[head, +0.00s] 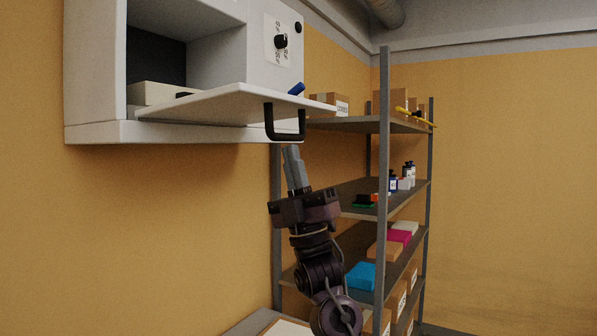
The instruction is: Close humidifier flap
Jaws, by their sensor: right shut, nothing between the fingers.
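The humidifier (277,65) is a white wall-mounted box at the upper left, with a dial on its right front panel. Its flap (215,103) is hinged along the bottom and hangs open, sticking out roughly level. A black handle (285,136) hangs from the flap's outer edge. My right gripper (291,152) is shut and empty, pointing up just below the handle; I cannot tell whether it touches. The opening above the flap shows a dark interior with a pale block (158,92) in it. My left gripper is not in view.
A metal shelf rack (384,180) with boxes, bottles and a blue item (361,276) stands to the right, behind my arm. A yellow tool (414,117) juts from its top shelf. A low grey surface (250,325) shows at the bottom. The wall below the humidifier is bare.

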